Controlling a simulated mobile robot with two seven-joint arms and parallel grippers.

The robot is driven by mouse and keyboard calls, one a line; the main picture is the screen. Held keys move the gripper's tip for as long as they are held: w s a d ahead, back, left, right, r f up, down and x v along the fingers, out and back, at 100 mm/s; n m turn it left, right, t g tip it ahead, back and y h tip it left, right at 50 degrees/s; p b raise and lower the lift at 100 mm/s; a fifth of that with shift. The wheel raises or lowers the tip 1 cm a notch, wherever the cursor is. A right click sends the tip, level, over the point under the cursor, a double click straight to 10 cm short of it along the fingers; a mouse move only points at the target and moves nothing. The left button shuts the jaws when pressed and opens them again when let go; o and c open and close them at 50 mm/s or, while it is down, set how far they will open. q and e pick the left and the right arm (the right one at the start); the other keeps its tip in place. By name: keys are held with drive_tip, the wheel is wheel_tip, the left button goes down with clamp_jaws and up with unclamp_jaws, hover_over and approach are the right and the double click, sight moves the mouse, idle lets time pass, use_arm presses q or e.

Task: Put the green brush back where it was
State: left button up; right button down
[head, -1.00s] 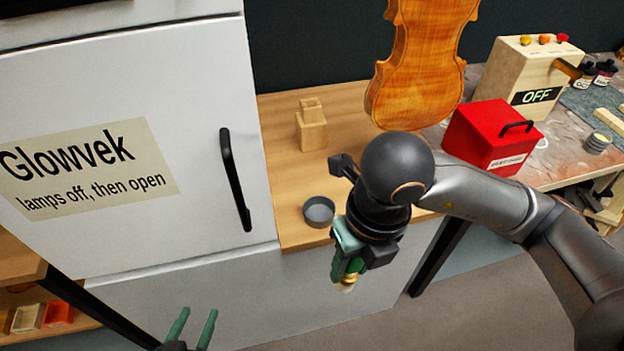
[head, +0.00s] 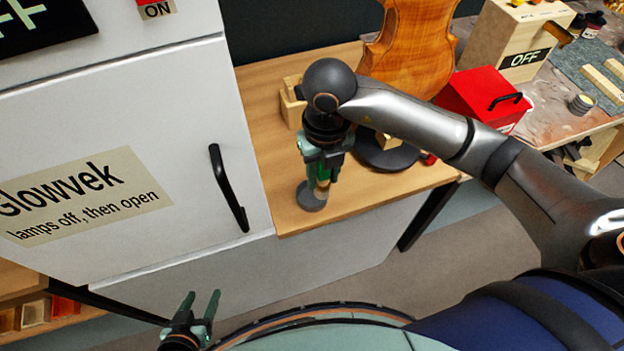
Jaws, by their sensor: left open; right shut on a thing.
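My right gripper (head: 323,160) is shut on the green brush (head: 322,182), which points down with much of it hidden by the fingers. The brush's lower end is over or in a small round grey dish (head: 311,201) at the front of the wooden bench (head: 345,200). I cannot tell whether the brush touches the dish. My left gripper (head: 203,305) is open and empty, low in front of the white cabinet.
The white cabinet (head: 120,110) with a black handle (head: 228,188) stands at the left. A violin body (head: 412,50) stands over a dark round base (head: 385,157). A wooden block (head: 291,105) is partly hidden by my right arm. A red box (head: 480,95) and a wooden box marked OFF (head: 520,40) are at right.

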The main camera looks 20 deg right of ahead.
drive_tip(key=w+f, duration=0.1)
drive_tip(key=f, duration=0.1)
drive_tip(key=w+f, duration=0.1)
drive_tip(key=f, duration=0.2)
drive_tip(key=w+a+f, duration=0.1)
drive_tip(key=f, duration=0.2)
drive_tip(key=shift+w, duration=0.4)
drive_tip(key=c, duration=0.5)
unclamp_jaws()
